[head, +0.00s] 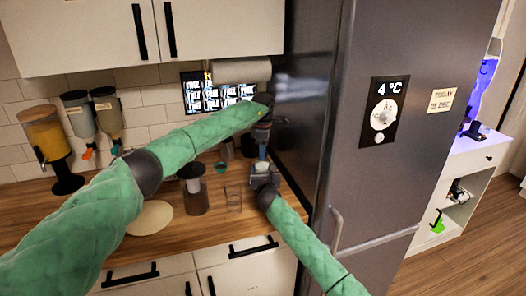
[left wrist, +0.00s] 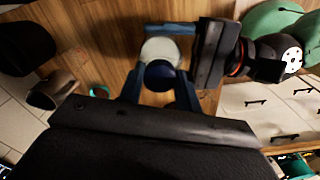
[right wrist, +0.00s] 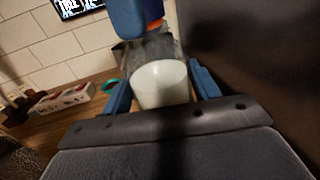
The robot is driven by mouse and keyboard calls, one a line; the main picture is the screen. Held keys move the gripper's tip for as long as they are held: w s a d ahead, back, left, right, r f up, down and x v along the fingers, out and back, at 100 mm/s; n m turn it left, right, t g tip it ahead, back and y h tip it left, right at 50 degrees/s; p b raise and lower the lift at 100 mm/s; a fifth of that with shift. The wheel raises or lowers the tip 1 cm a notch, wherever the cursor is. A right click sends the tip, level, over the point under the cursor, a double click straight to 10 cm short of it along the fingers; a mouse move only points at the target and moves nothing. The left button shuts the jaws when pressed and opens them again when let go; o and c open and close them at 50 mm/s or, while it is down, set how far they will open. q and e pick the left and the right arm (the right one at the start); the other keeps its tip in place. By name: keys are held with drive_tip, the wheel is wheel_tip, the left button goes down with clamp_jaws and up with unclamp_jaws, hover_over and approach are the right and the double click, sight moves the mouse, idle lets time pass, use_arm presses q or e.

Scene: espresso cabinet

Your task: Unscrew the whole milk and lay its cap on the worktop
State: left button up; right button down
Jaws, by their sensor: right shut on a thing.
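The milk bottle is white; in the right wrist view the bottle (right wrist: 160,86) sits between the fingers of my right gripper (right wrist: 162,88), which is shut on it. The left wrist view looks down on the pale round bottle (left wrist: 160,50) and a dark blue cap (left wrist: 161,76) at its near side. My left gripper (left wrist: 158,82) has its fingers apart, one on each side of the cap, with no clear grip visible. In the head view my left gripper (head: 262,132) is above my right gripper (head: 264,172), beside the fridge. Whether the cap still touches the bottle is unclear.
Dispensers (head: 45,135) stand at the left. The tall grey fridge (head: 350,150) closes off the right side.

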use_arm(q)
drive_tip(key=shift+s+d+f, duration=0.1)
drive_tip(key=shift+f, duration=0.05)
drive_tip(key=shift+c, duration=0.4)
drive_tip(key=shift+n, duration=1.2)
drive_tip(key=n, duration=0.8)
drive_tip(key=shift+s, duration=0.1)
drive_tip(key=n, duration=0.3)
drive_tip(key=shift+a, duration=0.2)
drive_tip(key=o, duration=1.1)
